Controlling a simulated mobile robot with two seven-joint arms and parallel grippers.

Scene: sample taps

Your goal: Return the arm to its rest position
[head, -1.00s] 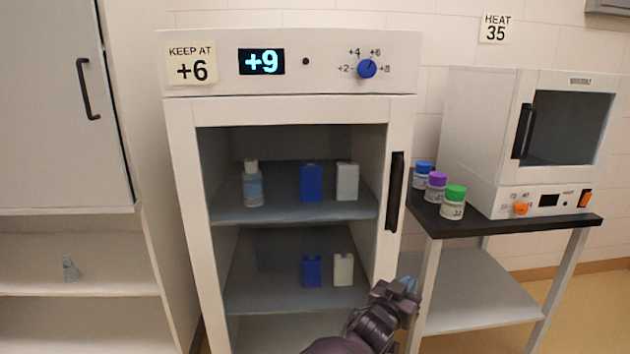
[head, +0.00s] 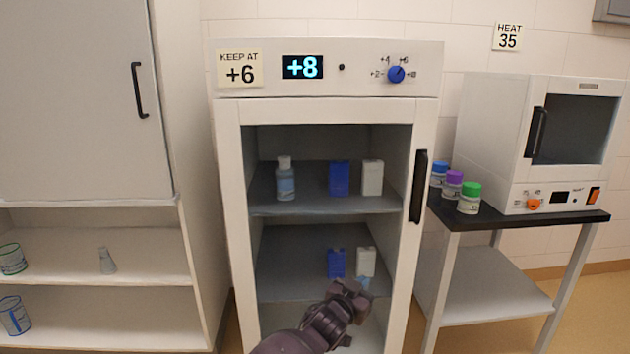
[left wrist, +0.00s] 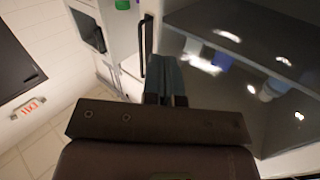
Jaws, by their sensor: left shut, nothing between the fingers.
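My left gripper (head: 362,284) is in front of the lower part of the cabinet in the head view, below its door handle. Its fingers are shut with nothing between them, and they also show in the left wrist view (left wrist: 172,80). The white cabinet (head: 229,170) has a glass front, a black handle (head: 418,187), a display (head: 302,67) reading +8 and a blue knob (head: 396,74). A note (head: 240,69) on it reads KEEP AT +6. My right gripper is not in view.
Inside the cabinet are a bottle (head: 286,182) and blue and white boxes. At right, a small oven (head: 490,140) and three capped jars (head: 469,200) stand on a black-topped table (head: 500,222). Shelves (head: 150,255) stand at left. Floor shows at the right.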

